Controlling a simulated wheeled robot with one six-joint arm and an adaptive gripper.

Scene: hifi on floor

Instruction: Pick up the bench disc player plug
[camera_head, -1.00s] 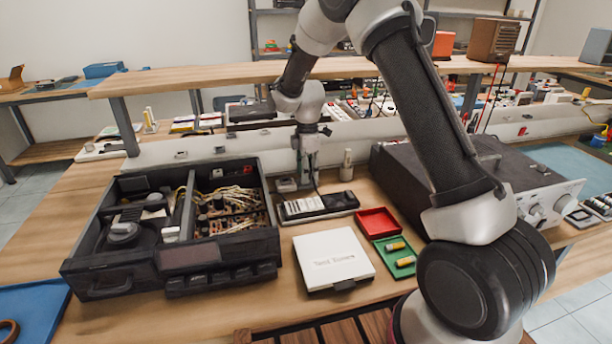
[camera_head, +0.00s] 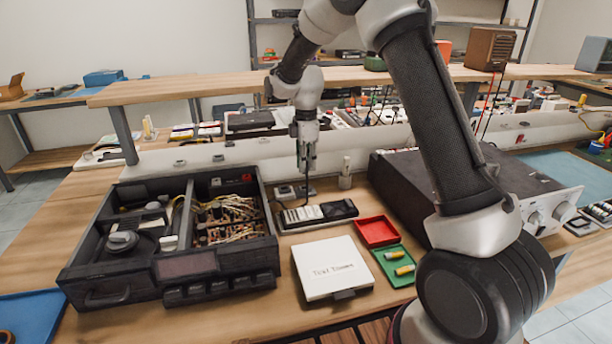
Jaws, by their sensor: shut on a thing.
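My gripper (camera_head: 306,167) points down above the back of the bench, over a dark power strip (camera_head: 341,209) with pale sockets. Its fingers are closed on the bench disc player plug, which is small, dark and mostly hidden between them. A thin dark cord appears to hang below the fingers toward the strip. The open black disc player (camera_head: 213,266) stands to the left, with its boards, wires and round drive showing.
A white lidded box (camera_head: 332,268), a red tray (camera_head: 376,231) and a green tray (camera_head: 396,265) with yellow parts lie in front. A dark amplifier (camera_head: 540,200) stands at right. A small pale bottle (camera_head: 345,179) is close to my gripper. A wooden shelf (camera_head: 200,92) runs behind.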

